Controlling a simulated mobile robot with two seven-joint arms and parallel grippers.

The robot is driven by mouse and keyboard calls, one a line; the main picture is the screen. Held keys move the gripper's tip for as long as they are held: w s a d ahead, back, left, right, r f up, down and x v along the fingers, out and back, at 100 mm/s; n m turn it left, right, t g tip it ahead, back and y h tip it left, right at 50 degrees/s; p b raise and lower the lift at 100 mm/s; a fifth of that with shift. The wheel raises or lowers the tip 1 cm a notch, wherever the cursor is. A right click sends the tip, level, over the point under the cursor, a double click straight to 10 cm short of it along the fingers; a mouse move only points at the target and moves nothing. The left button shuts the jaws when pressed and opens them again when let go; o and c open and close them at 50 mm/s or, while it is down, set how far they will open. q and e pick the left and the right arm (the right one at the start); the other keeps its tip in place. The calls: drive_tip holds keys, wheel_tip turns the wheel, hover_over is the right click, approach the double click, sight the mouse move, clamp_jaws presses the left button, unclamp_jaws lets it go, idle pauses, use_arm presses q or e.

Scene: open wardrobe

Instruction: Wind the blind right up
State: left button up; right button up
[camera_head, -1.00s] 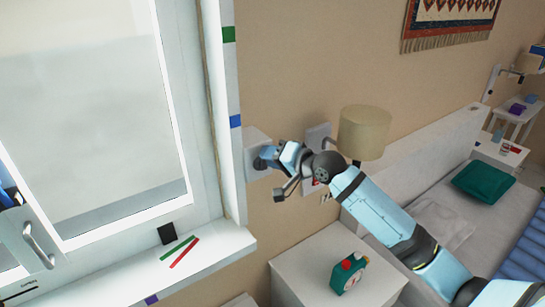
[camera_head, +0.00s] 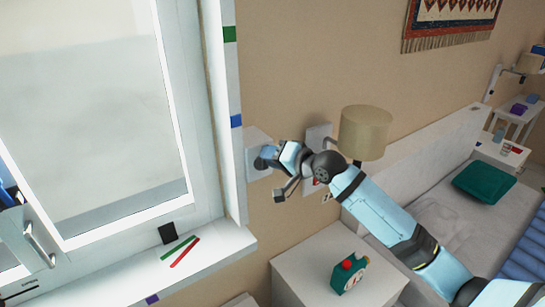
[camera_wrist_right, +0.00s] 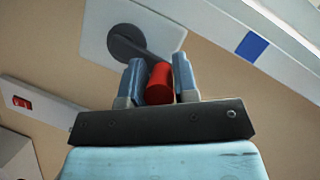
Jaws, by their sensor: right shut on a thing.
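The winder is a white wall plate (camera_wrist_right: 98,35) with a dark grey crank (camera_wrist_right: 127,42) and a red knob (camera_wrist_right: 159,84), right of the window frame. My right gripper (camera_head: 270,158) is at this plate; in the right wrist view its two fingers (camera_wrist_right: 158,80) stand on either side of the red knob and are shut on it. The crank arm runs from its hub down to the knob. A pale, whitish sheet that looks like the blind (camera_head: 90,110) fills most of the window; its lower edge is hard to make out.
The window sill holds a black block (camera_head: 167,233), a green stick (camera_head: 178,248) and a red stick (camera_head: 185,252). A second wall plate (camera_head: 318,140) and a lamp (camera_head: 364,132) are right of my gripper. A bedside cabinet (camera_head: 330,250) with a green clock stands below my arm.

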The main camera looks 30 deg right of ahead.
drive_tip(key=shift+r, duration=0.35)
drive_tip(key=o, duration=0.7)
drive_tip(key=shift+o, duration=1.1)
drive_tip(key=shift+a+f, duration=0.15)
drive_tip(key=shift+s, duration=0.1)
drive_tip(key=shift+s+d+f, duration=0.1)
drive_tip(key=shift+s+d, duration=0.1)
drive_tip(key=b+v, duration=0.3)
drive_tip(key=v, duration=1)
